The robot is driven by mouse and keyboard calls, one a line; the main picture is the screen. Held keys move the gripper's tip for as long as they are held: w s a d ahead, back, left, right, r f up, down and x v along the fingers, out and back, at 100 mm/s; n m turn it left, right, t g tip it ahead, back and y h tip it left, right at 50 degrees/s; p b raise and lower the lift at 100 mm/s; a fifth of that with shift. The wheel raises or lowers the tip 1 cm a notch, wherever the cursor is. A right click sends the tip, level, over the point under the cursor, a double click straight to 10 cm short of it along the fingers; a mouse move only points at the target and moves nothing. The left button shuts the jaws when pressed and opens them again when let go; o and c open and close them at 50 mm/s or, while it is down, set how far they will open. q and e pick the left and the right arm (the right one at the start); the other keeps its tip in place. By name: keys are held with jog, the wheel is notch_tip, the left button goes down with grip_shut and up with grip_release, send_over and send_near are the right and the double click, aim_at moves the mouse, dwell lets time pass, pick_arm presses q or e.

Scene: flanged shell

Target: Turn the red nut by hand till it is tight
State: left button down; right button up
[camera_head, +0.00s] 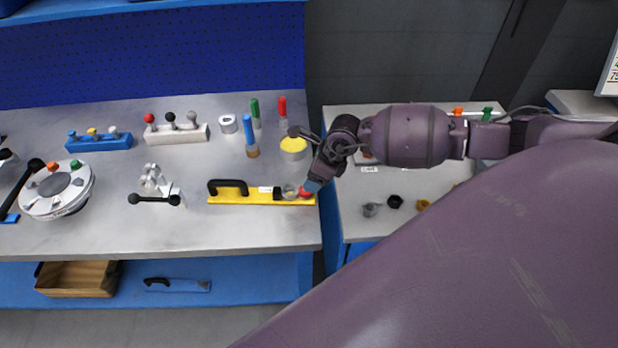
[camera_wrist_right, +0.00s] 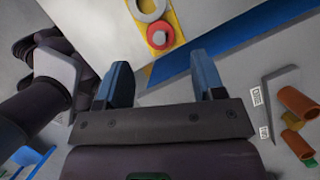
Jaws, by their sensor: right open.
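The red nut (camera_head: 304,193) sits at the right end of a yellow plate (camera_head: 222,201) with a black handle, on the grey bench. In the wrist view the nut (camera_wrist_right: 160,36) shows as a red ring with a pale centre, on the yellow plate (camera_wrist_right: 180,24) beside a grey ring (camera_wrist_right: 148,6). My right gripper (camera_head: 312,187) is over the plate's right end, partly covering the nut in the head view. In the wrist view its blue fingers (camera_wrist_right: 163,77) are apart with nothing between them, and the nut lies beyond their tips. My left gripper does not show.
A yellow-topped cylinder (camera_head: 293,144) and a blue-handled tool (camera_head: 250,134) stand behind the plate. A small clamp (camera_head: 154,186) is to its left. The bench's right edge is close, then a gap and a second table (camera_head: 362,221) with small parts. The bench front is clear.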

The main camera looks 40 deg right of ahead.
jog(key=v, duration=0.4)
jog(key=shift+r, duration=0.2)
